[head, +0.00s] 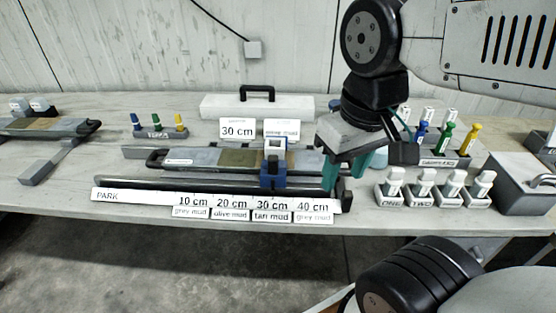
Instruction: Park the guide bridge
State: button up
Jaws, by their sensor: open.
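The guide bridge (273,176) is a blue block with a white and grey top. It straddles the long rail and the core liner (205,157), close to the 30 cm mark. The label strip (150,197) runs along the front of the rail, with PARK at its far left and 10 to 40 cm marks to the right. My gripper (346,176) has teal fingers pointing down, open, to the right of the bridge near the rail's right end. It looks apart from the bridge. The arm hides part of the liner's right end.
A white case with a black handle (257,106) and a 30 cm card (238,128) stand behind the liner. White-capped holders (425,188), a rack of coloured tools (440,160) and a grey box (522,190) stand at the right. Another liner (45,127) lies far left.

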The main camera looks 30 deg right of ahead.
aim_at(273, 173)
jog(key=u, duration=1.15)
jog(key=k, duration=0.45)
jog(key=z, duration=0.95)
